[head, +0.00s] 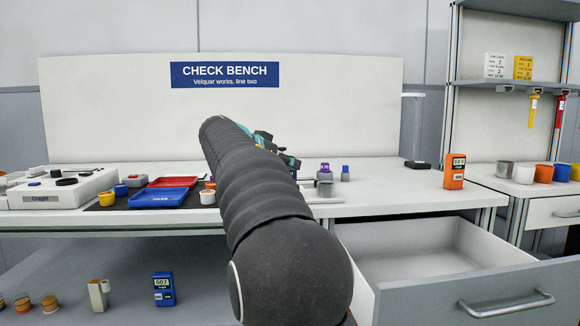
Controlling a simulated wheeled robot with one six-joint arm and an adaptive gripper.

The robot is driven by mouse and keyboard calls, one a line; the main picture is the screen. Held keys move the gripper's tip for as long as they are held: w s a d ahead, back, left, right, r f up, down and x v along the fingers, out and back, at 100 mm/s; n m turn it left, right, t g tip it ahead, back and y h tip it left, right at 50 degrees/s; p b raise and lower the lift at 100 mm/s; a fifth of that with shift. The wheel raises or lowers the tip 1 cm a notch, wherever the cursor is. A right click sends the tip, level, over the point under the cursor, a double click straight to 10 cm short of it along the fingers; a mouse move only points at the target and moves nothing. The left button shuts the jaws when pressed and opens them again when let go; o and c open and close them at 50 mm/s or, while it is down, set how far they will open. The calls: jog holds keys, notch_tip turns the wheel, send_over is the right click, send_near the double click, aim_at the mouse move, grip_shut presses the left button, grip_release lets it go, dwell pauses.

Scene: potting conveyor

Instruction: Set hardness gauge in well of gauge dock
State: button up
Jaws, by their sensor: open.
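My gripper (285,157) shows only in part beyond my dark arm, over the back middle of the check bench; it is open. An orange handheld meter with a small display (455,172) stands upright at the bench's right end. A similar blue meter (163,289) stands on the lower shelf. I cannot tell which one is the hardness gauge. A low black block (417,164) lies left of the orange meter and may be the gauge dock; no well can be made out in it. My arm hides part of the bench middle.
An open, seemingly empty drawer (395,274) juts out below the bench's right side. A red tray (173,181), a blue tray (158,198) and a white labelled unit (93,187) stand at left. Purple and blue small items (345,173) stand right of my gripper.

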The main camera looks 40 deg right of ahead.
jog(key=v, duration=0.9)
jog(key=s+a+f+n+t+y, duration=0.1)
jog(key=s+a+f+n+y, duration=0.5)
jog(key=s+a+f, duration=0.7)
jog(key=s+a+f+n+t+y, duration=0.1)
jog(key=s+a+f+n+y, duration=0.6)
jog(key=s+a+f, duration=0.6)
notch_tip(320, 180, down, 7)
jog(key=shift+s+f+n, duration=0.2)
jog(key=shift+s+n, duration=0.6)
jog(key=shift+n, duration=0.4)
jog(key=shift+r, duration=0.1)
jog(key=shift+r+p, duration=0.7)
jog(key=shift+r, duration=0.1)
jog(key=shift+c, duration=0.3)
